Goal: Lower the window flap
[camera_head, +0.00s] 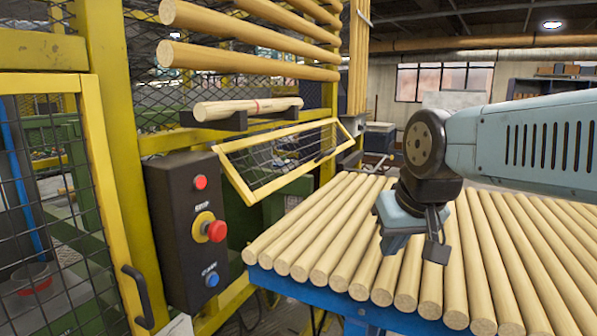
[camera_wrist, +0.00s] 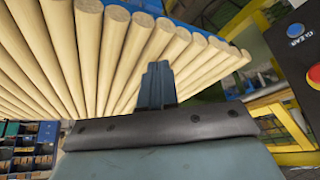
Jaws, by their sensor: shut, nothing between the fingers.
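The window flap (camera_head: 248,188) is a yellow frame with dark wire mesh, set in the yellow fence just left of the blue table. It stands tilted, with its lower edge out from the fence towards the table. My gripper (camera_head: 412,246) is to the right of the flap, over the wooden rods on the table, and apart from the flap. In the wrist view my gripper's fingers (camera_wrist: 157,85) are together and hold nothing. A yellow frame shows at the right of the wrist view; I cannot tell whether it is the flap.
A black control box (camera_head: 185,230) with red and blue buttons is left of the flap. A marked rod (camera_head: 247,108) rests on dark brackets (camera_head: 215,121) above it. Turned rods (camera_head: 330,225) cover the blue table (camera_head: 318,296). A mesh door with black handle (camera_head: 137,296) is at left.

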